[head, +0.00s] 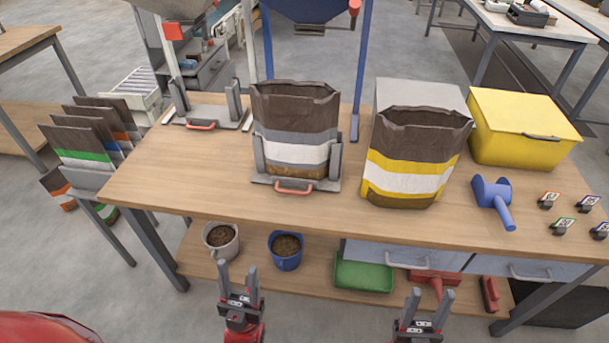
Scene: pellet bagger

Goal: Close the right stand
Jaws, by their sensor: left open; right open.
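The right stand (262,181) is a grey base with a red handle (293,187) at its front and upright side plates. It stands on the bench near its middle. A brown bag (295,104) with grey and white bands stands upright in it, between the plates, its top open. I cannot tell whether the plates press on the bag. My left gripper (238,270) and my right gripper (429,295) are both open and empty, low in front of the bench, apart from the stand. The left one is nearer to it.
The left stand (207,112) is empty, further back. A brown bag with yellow bands (411,162) stands right of the right stand, by a yellow bin (522,127) and a blue scoop (491,194). The bench top (190,170) is clear at front left. Cups stand on the lower shelf.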

